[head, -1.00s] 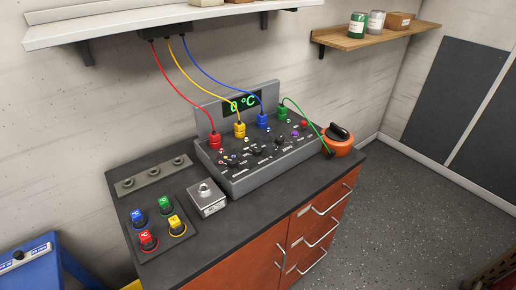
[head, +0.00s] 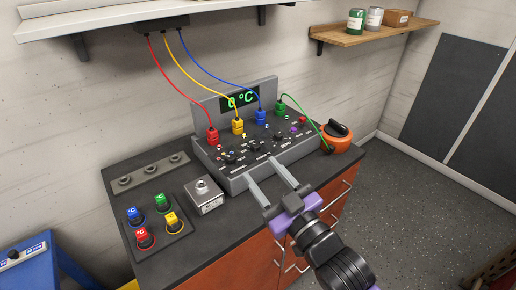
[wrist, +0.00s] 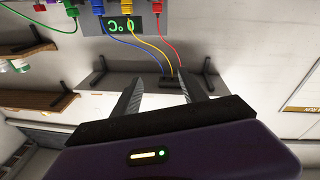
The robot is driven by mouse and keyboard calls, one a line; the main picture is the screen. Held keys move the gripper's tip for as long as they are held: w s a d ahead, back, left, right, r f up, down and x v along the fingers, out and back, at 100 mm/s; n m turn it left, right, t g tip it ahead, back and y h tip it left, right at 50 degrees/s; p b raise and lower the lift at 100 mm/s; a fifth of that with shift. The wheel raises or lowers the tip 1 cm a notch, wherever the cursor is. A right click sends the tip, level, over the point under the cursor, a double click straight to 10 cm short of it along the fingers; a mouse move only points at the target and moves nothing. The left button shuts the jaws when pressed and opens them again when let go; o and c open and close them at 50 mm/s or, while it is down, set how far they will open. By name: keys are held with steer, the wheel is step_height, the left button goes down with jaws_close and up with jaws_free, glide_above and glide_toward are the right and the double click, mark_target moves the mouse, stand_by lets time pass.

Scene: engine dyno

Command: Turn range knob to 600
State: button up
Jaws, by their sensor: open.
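The grey control box (head: 240,182) stands on the black bench top with a sloped panel of several dark knobs. Among them are a left knob (head: 229,157) and a middle knob (head: 253,145). The panel lettering is too small to tell which is the range knob or where it points. The display (head: 240,98) reads 0 °C in green; it shows upside down in the wrist view (wrist: 122,24). My gripper (head: 264,172) is open and empty at the front edge of the box, its fingers toward the panel. The wrist view shows both fingers (wrist: 172,75) apart with nothing between them.
Red, yellow, blue and green cables (head: 307,112) plug into the panel's back row. A silver box (head: 204,196) and a pad of coloured plugs (head: 162,235) lie left of the gripper. An orange round object (head: 341,140) sits right. A shelf (head: 130,22) hangs above.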

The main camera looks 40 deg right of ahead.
mark_target(256, 145)
steer(key=w+d+r+m+g+h, duration=0.2)
steer(key=w+d+m+g+h, duration=0.25)
steer(key=w, duration=0.65)
steer(key=d+f+m+g, duration=0.2)
steer(key=d+f+g, duration=0.15)
steer(key=f, duration=0.45)
steer(key=shift+n+t+y, duration=0.25)
steer(key=shift+t+y, duration=0.1)
steer(key=shift+t, duration=0.15)
steer(key=shift+p+x, duration=0.35)
steer(key=shift+x, duration=3.65)
steer(key=shift+d, duration=0.2)
steer(key=shift+c, duration=0.2)
jaws_close()
